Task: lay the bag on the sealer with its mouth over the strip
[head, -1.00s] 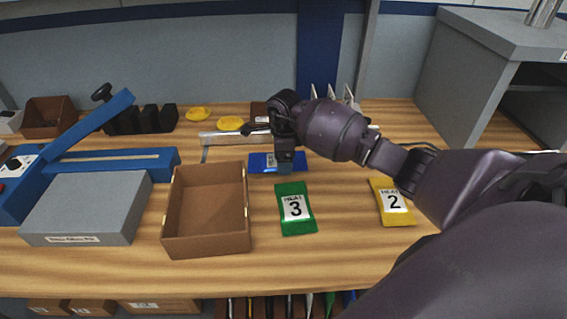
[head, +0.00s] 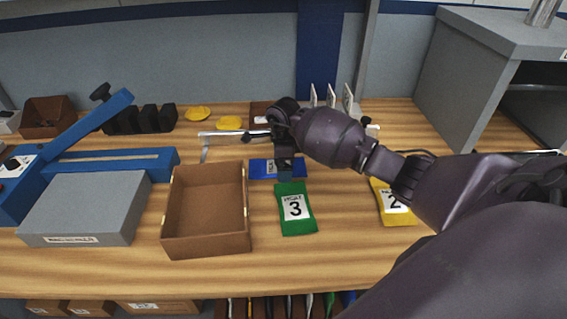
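The sealer is at the left, with a blue lever (head: 95,120), a grey platform (head: 85,208) and a blue bar (head: 120,160) carrying a pale strip. No bag lies on it. A blue bag (head: 261,168) lies flat on the table right of centre, its right part hidden by my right gripper. A green bag (head: 296,209) marked 3 lies just in front of it. A yellow bag (head: 393,203) marked 2 lies further right, partly behind my arm. My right gripper (head: 285,175) points down at the blue bag, near the green bag's far edge; its fingers are not clear. My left gripper is out of view.
An open cardboard box (head: 206,245) stands between the sealer and the bags. Behind are black blocks (head: 140,119), yellow pieces (head: 198,113), a metal rail (head: 228,134) and a brown bin (head: 48,117). A grey cabinet (head: 470,75) stands at back right.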

